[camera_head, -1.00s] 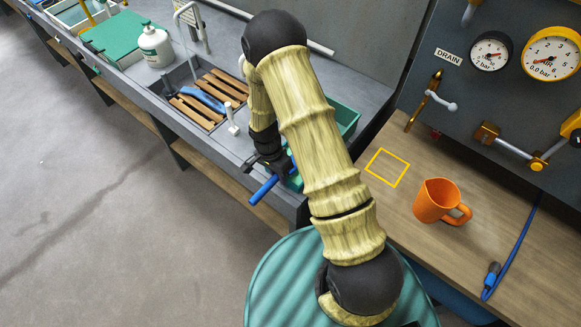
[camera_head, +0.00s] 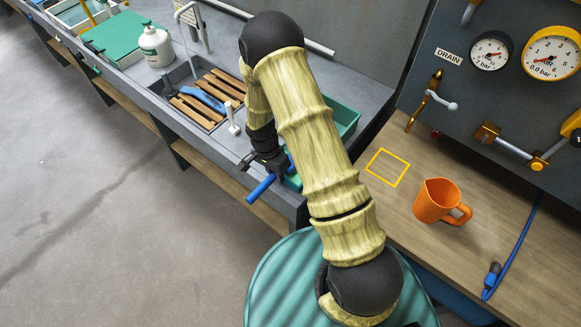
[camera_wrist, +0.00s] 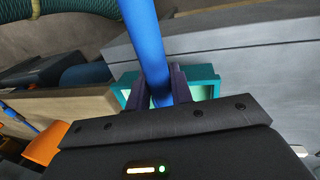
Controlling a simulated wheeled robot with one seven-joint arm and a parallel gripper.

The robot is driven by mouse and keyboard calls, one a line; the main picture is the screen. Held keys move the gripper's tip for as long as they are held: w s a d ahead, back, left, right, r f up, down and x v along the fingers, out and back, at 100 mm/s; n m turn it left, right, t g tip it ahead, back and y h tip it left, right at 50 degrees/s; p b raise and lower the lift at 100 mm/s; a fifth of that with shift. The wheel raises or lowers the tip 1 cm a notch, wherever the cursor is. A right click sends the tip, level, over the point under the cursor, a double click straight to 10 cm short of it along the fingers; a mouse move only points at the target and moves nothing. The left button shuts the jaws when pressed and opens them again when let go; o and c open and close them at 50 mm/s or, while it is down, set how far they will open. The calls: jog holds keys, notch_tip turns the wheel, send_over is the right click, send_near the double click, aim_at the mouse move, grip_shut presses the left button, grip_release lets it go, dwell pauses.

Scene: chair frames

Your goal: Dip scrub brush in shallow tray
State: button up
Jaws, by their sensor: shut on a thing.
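My gripper (camera_head: 268,164) is shut on a blue handle (camera_head: 261,188), taken to be the scrub brush. It is held over the front edge of the grey counter. In the wrist view the blue handle (camera_wrist: 146,42) runs between the two fingers (camera_wrist: 160,88). The brush head and bristles cannot be made out. A green tray (camera_head: 347,116) sits on the counter's right end, partly hidden behind my arm. In the wrist view the green tray (camera_wrist: 206,73) shows behind the fingers. Whether the brush touches the tray cannot be told.
A blue tool (camera_head: 203,99) lies on a wooden slatted rack (camera_head: 228,86) in the sink, beside a white bottle (camera_head: 156,46). An orange jug (camera_head: 437,201) and a yellow square outline (camera_head: 387,168) are on the wooden bench to the right.

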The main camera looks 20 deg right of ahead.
jog(key=shift+w, duration=0.1)
jog(key=shift+d+r+p, duration=0.1)
jog(key=shift+r+p, duration=2.45)
jog(key=shift+r, duration=1.4)
